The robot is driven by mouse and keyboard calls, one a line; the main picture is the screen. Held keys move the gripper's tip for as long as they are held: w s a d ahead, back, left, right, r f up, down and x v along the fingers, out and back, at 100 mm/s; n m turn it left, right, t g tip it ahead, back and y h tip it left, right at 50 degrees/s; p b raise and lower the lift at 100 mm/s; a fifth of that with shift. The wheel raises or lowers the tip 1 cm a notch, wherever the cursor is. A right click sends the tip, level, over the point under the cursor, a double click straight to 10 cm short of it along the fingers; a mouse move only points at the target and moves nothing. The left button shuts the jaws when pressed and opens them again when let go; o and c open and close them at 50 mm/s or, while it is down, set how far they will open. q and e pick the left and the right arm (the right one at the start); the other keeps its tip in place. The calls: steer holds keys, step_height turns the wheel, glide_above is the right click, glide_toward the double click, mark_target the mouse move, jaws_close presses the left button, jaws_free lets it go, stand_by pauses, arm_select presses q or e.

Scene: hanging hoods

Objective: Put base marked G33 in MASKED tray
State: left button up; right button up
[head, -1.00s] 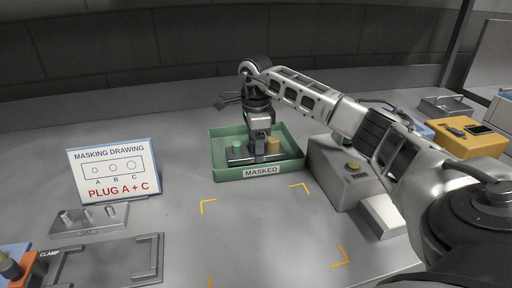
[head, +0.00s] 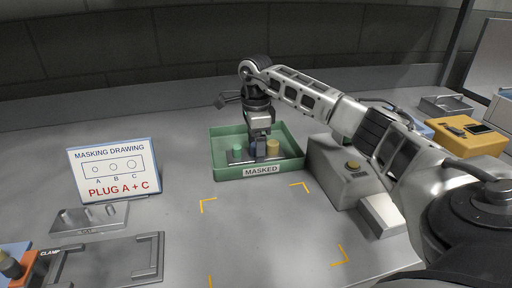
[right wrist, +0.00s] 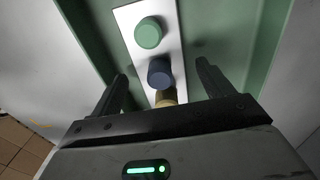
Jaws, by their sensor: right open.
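The green MASKED tray (head: 222,173) stands in the middle of the bench. A grey metal base (head: 236,160) lies in it, with a green plug (head: 237,150) and a yellow plug (head: 273,147). In the right wrist view the base (right wrist: 128,15) carries a green plug (right wrist: 148,32), a dark blue plug (right wrist: 160,72) and a partly hidden yellow plug (right wrist: 166,97). No G33 mark is readable on it. My right gripper (head: 259,142) points down over the tray; its open fingers (right wrist: 162,76) stand either side of the blue plug, apart from it. My left gripper is out of view.
A grey box with a yellow button (head: 352,166) stands close right of the tray. A masking drawing sign (head: 114,170) reads PLUG A + C. A metal base (head: 90,219), an empty holder frame (head: 108,262) and a clamp (head: 20,268) are at left. The yellow-cornered area (head: 270,235) is clear.

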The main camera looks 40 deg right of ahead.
step_height(320, 180, up, 11)
stand_by(0.3)
steer(key=shift+p, duration=0.3)
